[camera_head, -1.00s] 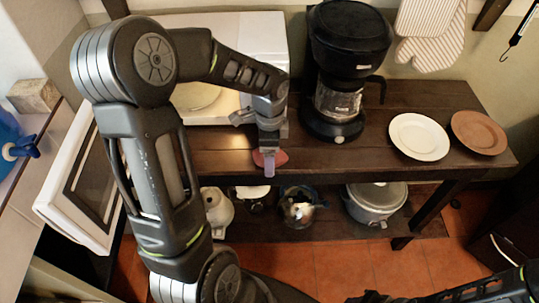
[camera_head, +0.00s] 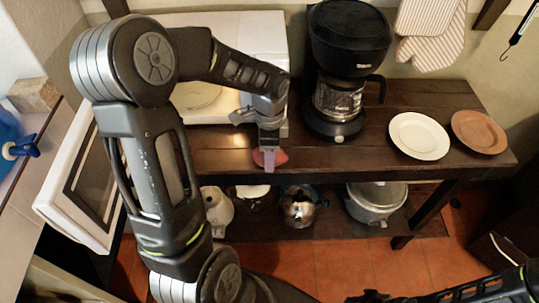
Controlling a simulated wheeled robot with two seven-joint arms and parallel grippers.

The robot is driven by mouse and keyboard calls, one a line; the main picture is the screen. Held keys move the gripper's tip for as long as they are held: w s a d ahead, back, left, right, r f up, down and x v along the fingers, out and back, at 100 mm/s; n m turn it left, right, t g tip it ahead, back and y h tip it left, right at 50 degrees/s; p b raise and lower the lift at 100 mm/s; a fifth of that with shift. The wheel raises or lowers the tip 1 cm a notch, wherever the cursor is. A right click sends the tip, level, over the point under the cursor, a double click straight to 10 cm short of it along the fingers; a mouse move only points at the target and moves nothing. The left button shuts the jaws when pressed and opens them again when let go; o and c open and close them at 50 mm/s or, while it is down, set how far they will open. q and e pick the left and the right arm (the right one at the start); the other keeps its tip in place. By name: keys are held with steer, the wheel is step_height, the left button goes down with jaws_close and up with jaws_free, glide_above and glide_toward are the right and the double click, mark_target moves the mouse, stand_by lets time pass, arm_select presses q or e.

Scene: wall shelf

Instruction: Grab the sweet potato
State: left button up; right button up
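The sweet potato (camera_head: 281,157) is a small reddish-pink shape at the front edge of the dark wooden shelf, below the microwave's right end. My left gripper (camera_head: 269,163) points down right at it, and its finger covers the middle of the sweet potato. The gripper is seen edge-on, so I cannot tell whether it is open or shut, or whether it touches the sweet potato. My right arm shows only at the bottom right, with its gripper (camera_head: 372,297) cut off at the lower edge.
A white microwave (camera_head: 262,35) with its door (camera_head: 84,190) open stands behind my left arm. A black coffee maker (camera_head: 348,50) stands to the right. A white plate (camera_head: 419,137) and a brown plate (camera_head: 480,132) lie farther right. A kettle (camera_head: 298,208) and a cooker (camera_head: 372,205) are on the lower shelf.

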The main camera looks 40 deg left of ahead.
arm_select(q)
steer(key=c, duration=0.6)
step_height(320, 180, up, 10)
steer(key=shift+r+b, duration=0.1)
steer(key=shift+b, duration=0.4)
stand_by(0.4)
